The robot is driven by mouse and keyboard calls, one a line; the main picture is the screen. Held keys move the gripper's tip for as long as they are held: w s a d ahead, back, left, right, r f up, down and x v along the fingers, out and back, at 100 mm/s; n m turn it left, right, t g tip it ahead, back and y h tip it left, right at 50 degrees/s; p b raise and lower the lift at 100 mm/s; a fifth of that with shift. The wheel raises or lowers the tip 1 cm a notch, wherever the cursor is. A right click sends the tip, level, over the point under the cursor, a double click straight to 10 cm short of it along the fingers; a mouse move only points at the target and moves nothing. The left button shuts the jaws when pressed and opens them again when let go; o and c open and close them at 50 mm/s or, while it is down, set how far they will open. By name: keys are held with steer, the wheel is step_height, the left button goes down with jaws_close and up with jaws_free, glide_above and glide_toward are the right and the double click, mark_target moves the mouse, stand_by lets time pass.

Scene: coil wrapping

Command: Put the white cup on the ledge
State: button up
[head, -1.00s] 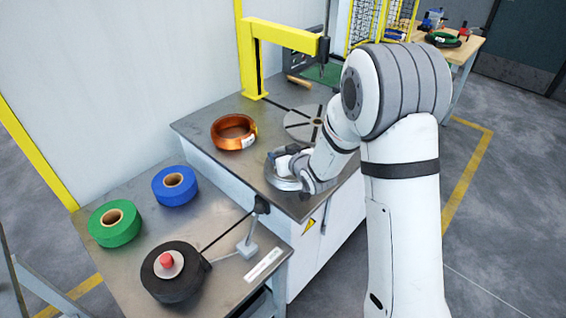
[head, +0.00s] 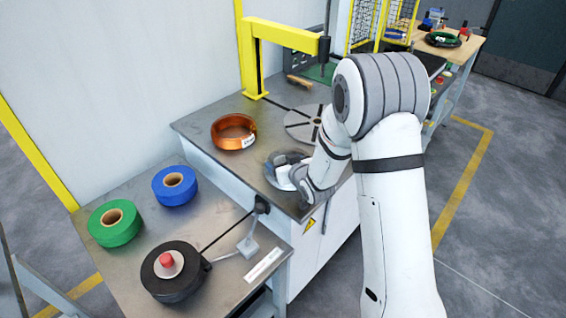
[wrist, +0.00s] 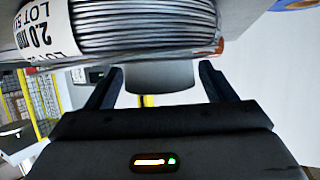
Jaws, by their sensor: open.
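In the wrist view a pale grey-white cylinder (wrist: 160,77), which looks like the white cup, shows between the fingers of my gripper (wrist: 163,80). The fingers are apart, one on each side of it, with no clear contact. It adjoins a grey wire coil (wrist: 145,20) with a white printed label. In the head view my gripper (head: 293,180) is at the coil near the machine table's front edge. My arm hides part of that spot, and I cannot separate the cup from the label there. I cannot tell which surface is the ledge.
A copper coil (head: 233,131) lies left of my gripper on the machine table, with a round plate (head: 300,124) behind. A yellow frame (head: 250,60) stands at the back. Green (head: 114,222), blue (head: 174,185) and black (head: 175,272) rolls occupy the nearer table.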

steer(key=shift+r, duration=0.15)
steer(key=b+v, duration=0.1)
steer(key=v, duration=1.1)
